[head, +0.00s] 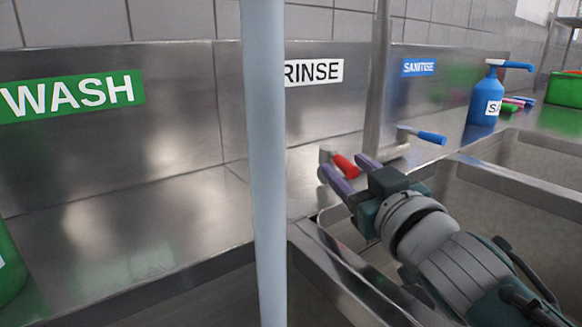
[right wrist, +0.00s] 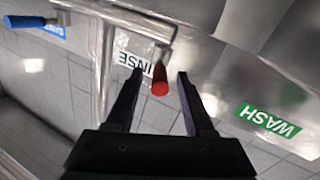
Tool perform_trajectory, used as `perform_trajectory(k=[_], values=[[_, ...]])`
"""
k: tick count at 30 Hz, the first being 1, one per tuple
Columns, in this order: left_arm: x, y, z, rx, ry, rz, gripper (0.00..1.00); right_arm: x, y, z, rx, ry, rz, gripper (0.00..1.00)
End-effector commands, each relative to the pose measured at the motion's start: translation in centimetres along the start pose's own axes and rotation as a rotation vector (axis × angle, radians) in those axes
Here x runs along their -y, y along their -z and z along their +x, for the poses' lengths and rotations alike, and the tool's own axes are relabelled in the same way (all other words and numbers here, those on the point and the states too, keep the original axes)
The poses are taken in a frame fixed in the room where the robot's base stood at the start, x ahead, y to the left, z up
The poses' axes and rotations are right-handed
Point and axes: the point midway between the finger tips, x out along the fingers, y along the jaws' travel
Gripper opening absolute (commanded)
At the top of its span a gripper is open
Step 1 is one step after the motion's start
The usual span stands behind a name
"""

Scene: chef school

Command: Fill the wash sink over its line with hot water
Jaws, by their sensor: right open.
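The red tap lever (head: 346,165) sticks out toward me from the ledge behind the sinks, below the RINSE sign (head: 314,72). My right gripper (head: 344,170) is open, with its two purple fingers around the lever's end. In the right wrist view, the red lever (right wrist: 160,80) shows between the spread fingers, with a gap on each side. The blue tap lever (head: 430,137) is farther right. The wash sink's edge (head: 200,282) shows at the lower left, below the green WASH sign (head: 75,95); its inside and fill line are hidden. My left gripper is out of view.
A pale blue vertical column (head: 264,160) crosses the head view; I cannot tell whether it is water or a pipe. A grey upright pipe (head: 377,80) stands behind the levers. A blue pump bottle (head: 485,98) and green box (head: 565,90) are at right.

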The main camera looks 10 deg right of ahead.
Motion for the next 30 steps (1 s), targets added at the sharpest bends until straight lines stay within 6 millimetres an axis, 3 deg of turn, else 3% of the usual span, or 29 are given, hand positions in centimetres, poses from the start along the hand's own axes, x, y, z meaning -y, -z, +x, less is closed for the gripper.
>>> perform_trajectory(k=[14, 17, 30], values=[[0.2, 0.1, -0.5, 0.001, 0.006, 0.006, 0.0, -0.2, 0.8, 0.0, -0.001, -0.001, -0.002, 0.53], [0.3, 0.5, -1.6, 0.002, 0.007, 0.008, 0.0, -0.6, 2.5, 0.0, -0.003, 0.0, -0.004, 0.53], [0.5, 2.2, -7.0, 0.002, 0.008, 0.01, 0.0, -2.8, 13.9, 0.0, -0.005, 0.0, -0.002, 0.53]])
